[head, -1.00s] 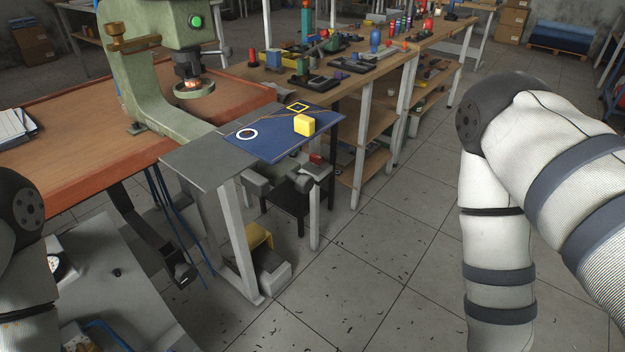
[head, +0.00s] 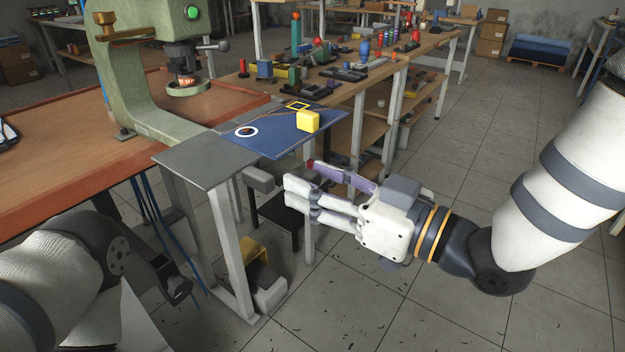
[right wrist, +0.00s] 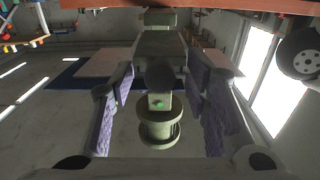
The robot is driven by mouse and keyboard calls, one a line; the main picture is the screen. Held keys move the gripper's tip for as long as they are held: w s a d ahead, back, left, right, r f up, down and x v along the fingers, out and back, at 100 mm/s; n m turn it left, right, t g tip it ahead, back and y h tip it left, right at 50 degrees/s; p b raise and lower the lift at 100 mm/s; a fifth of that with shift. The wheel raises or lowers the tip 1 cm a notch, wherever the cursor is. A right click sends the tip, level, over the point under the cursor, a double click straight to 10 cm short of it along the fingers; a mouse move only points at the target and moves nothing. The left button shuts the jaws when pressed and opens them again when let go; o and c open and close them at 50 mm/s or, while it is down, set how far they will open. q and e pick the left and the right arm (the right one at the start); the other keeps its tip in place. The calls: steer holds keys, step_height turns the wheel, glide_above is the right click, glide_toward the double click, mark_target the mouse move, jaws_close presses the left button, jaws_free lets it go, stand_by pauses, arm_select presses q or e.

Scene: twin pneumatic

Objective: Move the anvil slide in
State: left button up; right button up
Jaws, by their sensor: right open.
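The green press (head: 150,75) stands on the table, with a ring-shaped part (head: 187,88) under its head. I cannot tell for sure which part is the anvil slide; a grey block (head: 261,178) sticks out below the grey plate (head: 207,162) at the press front. My right gripper (head: 306,178) is open and empty beside that block, below the blue board. In the right wrist view a grey-green, spool-shaped part (right wrist: 160,130) shows between the parted fingers; it is apart from both pads.
A yellow cube (head: 308,120) sits on the blue board (head: 282,143), just above my right gripper. Table legs and a dark low frame stand behind the fingers. A long bench (head: 345,85) with several small items runs behind. The floor at right is free.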

mark_target(264, 161)
steer(key=shift+w+a, duration=0.3)
steer(key=shift+a, duration=0.15)
jaws_close()
steer(key=x, duration=0.8)
steer(key=shift+w+a+f, duration=0.1)
steer(key=shift+w+a, duration=0.1)
steer(key=shift+a, duration=0.1)
jaws_free()
